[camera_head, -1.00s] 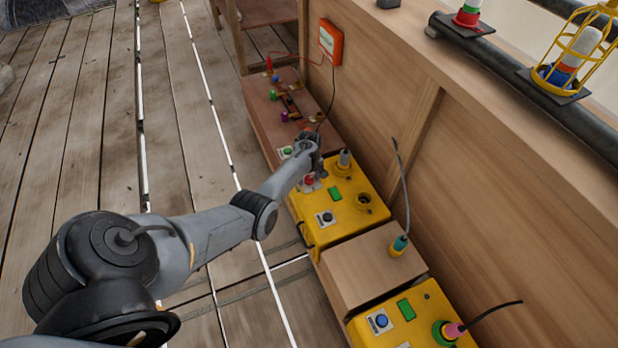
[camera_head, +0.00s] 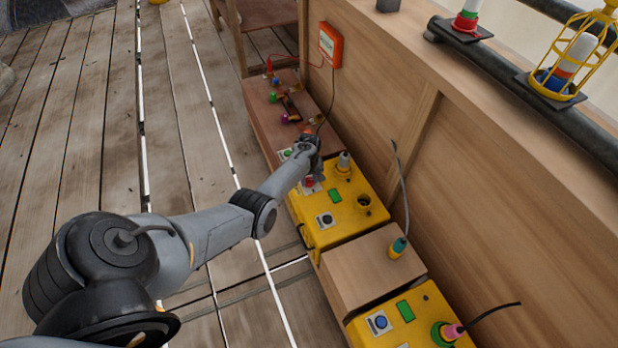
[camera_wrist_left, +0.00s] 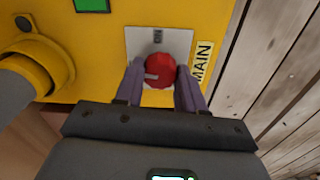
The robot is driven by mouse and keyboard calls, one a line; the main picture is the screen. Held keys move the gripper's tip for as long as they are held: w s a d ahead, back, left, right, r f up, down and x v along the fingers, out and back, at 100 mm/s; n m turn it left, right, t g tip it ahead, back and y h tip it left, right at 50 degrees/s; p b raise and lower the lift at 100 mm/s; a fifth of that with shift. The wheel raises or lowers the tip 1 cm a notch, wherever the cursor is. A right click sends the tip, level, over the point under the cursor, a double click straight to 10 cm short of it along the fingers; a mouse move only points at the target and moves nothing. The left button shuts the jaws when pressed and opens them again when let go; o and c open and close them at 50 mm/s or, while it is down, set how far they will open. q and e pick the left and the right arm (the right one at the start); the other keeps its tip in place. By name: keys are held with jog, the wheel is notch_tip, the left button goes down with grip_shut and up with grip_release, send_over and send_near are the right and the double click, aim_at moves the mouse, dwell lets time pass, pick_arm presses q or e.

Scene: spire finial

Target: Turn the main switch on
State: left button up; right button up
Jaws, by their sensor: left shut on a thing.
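The main switch is a red round knob (camera_wrist_left: 159,70) on a pale plate, with a "MAIN" label (camera_wrist_left: 201,63) beside it in the left wrist view. It sits on a yellow box (camera_head: 345,215) in the head view, where the red knob (camera_head: 309,182) shows just below my gripper. My left gripper (camera_wrist_left: 161,86) is shut on the knob, one finger on each side. In the head view my left gripper (camera_head: 312,164) is over the box's far left corner. A pale mark shows on the knob's left side. My right gripper is not in view.
The yellow box also bears a green panel (camera_head: 334,195), a black knob (camera_head: 326,219) and sockets. A wooden block (camera_head: 372,268) and another yellow box (camera_head: 415,318) stand nearer. A wooden wall (camera_head: 480,165) rises on the right. Plank floor is clear on the left.

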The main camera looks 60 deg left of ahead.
pick_arm(q)
jog(key=m+p, duration=0.1)
jog(key=m, duration=0.2)
jog(key=shift+r+m, duration=0.1)
jog(key=shift+m, duration=0.2)
jog(key=m+p, duration=0.1)
jog(key=m, duration=0.2)
jog(key=shift+m, duration=0.3)
jog(key=m, duration=0.9)
jog(key=shift+m, duration=0.3)
jog(key=o, duration=1)
jog(key=shift+o, duration=0.2)
